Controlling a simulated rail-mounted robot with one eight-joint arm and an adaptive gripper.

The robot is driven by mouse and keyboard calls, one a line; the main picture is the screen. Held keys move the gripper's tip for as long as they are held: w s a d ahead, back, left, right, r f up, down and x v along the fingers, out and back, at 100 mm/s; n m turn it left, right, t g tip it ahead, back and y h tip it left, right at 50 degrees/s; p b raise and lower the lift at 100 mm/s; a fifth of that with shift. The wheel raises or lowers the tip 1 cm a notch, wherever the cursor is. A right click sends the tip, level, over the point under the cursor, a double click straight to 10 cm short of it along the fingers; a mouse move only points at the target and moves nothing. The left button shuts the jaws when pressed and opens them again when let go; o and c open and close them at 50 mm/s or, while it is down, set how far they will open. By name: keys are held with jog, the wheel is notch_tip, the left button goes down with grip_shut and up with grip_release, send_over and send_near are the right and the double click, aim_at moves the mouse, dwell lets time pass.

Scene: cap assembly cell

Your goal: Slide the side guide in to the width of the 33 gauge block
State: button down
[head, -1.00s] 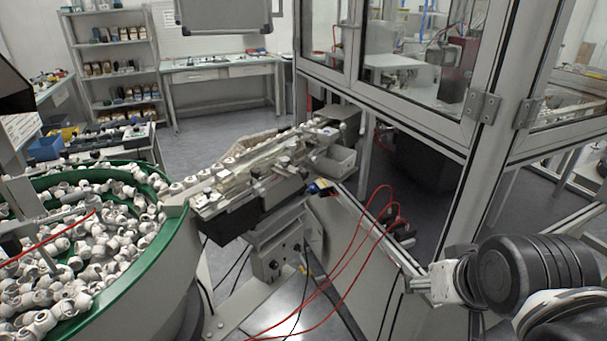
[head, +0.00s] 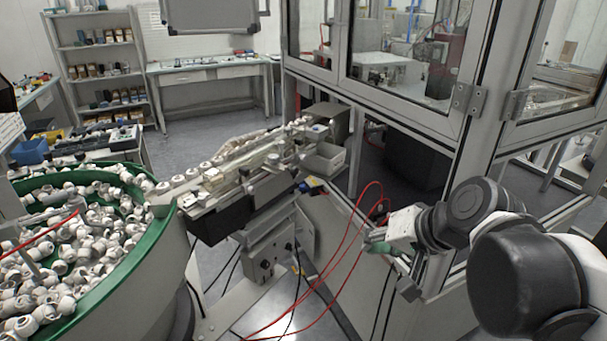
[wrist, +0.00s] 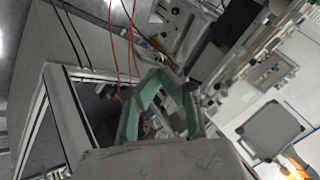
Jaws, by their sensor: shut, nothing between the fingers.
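The feeder track (head: 240,172) runs from the bowl toward the machine enclosure, with caps and small metal fittings along it. The side guide must be among these fittings, but I cannot tell which part it is. I cannot make out the 33 gauge block. My gripper (head: 378,247) is at the right of the head view, in front of the enclosure's lower frame and well apart from the track. In the wrist view its green-lined fingers (wrist: 158,73) are shut with nothing between them. Part of the track assembly (wrist: 220,85) shows blurred beyond them.
A green-rimmed bowl (head: 172,208) full of white caps stands at left. Red cables (head: 345,235) loop between the track and my gripper. The glazed enclosure (head: 455,145) stands behind my arm.

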jog(key=w+a+m+t+y+b, duration=0.1)
jog(key=w+a+m+y, duration=0.15)
jog(key=w+y, duration=0.45)
jog(key=m+t+y+b, duration=0.2)
send_near(297, 171)
jog(key=p+x, duration=0.1)
jog(key=x, duration=0.6)
jog(key=shift+w+a+f, duration=0.15)
jog(key=shift+a, duration=0.15)
jog(key=shift+b+x, duration=0.5)
jog(key=shift+x, duration=0.4)
